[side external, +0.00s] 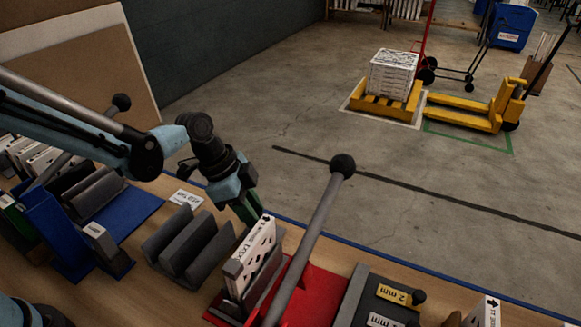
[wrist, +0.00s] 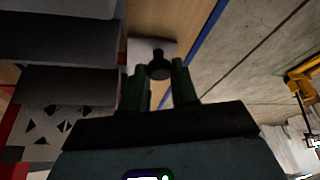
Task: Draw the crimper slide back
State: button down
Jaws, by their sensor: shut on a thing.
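The red crimper (side external: 322,288) stands at the front edge of the bench in the side view. A white box with printed marks and cut-outs (side external: 250,262) stands upright in its grey holder; its patterned face shows at lower left in the wrist view (wrist: 42,128). My gripper (side external: 252,216) is low beside the far end of this box. In the wrist view, its two green fingers (wrist: 162,82) are on either side of a small black knob (wrist: 159,64), which I take for the slide's knob. The slide's body is hidden in both views.
A long grey lever with a black ball (side external: 343,165) rises from the crimper, right of my gripper. A grey slotted rack (side external: 187,243) stands to the left. A label card (side external: 186,199) lies behind the rack.

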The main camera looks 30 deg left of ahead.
jog(key=shift+a, duration=0.3)
jog(key=c, duration=0.9)
grip_release()
jog(key=shift+o, duration=0.2)
jog(key=shift+r, duration=0.15)
jog(key=v, duration=1.1)
jog(key=shift+s+a+r, duration=0.15)
jog(key=shift+a+r, duration=0.05)
jog(key=shift+r, duration=0.15)
jog(key=shift+a, duration=0.1)
jog(key=s+a+n+t+y, duration=0.4)
jog(key=s+a+n, duration=0.4)
jog(key=a+n, duration=0.3)
jog(key=n+t, duration=0.1)
jog(key=n, duration=0.1)
jog(key=shift+s+n+t, duration=0.2)
jog(key=shift+n+t, duration=0.1)
